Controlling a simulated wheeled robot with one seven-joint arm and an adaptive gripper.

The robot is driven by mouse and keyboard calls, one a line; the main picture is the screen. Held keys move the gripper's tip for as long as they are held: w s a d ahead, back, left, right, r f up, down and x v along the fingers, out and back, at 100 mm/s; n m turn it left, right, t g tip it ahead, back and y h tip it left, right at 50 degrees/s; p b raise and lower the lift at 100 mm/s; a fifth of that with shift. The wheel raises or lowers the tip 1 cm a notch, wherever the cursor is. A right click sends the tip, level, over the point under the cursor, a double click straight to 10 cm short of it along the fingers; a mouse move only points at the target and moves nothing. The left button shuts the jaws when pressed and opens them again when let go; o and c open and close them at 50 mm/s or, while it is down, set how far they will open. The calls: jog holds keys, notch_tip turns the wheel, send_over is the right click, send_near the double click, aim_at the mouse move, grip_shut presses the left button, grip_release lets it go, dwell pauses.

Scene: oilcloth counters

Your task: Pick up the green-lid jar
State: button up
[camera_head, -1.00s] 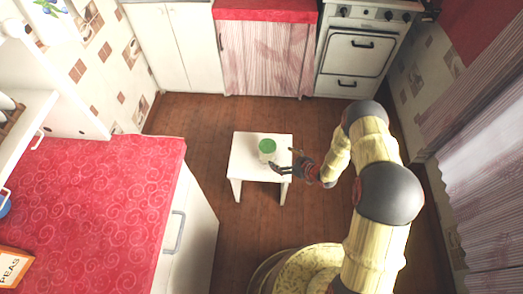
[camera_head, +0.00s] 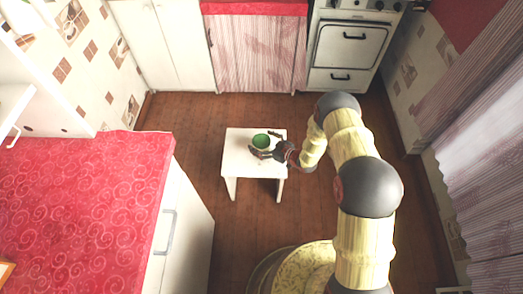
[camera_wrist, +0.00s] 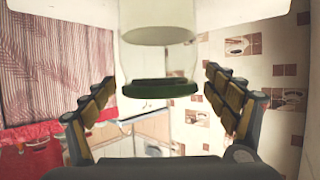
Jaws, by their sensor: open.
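The green-lid jar (camera_head: 261,141) stands on a small white stool (camera_head: 240,163) in the head view. In the wrist view the jar (camera_wrist: 158,60) shows clear walls and a dark green lid (camera_wrist: 160,88), appearing upside down in that picture. My gripper (camera_head: 262,154) is at the jar's near right side. In the wrist view my gripper (camera_wrist: 160,95) is open, with one finger on each side of the jar and visible gaps between them and it.
A red-topped counter (camera_head: 80,200) with a white cabinet stands at the left. A white stove (camera_head: 345,50) and a curtained cabinet (camera_head: 255,50) stand at the back. The wooden floor (camera_head: 195,125) around the stool is clear.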

jog(key=shift+r, duration=0.1)
jog(key=c, duration=2.2)
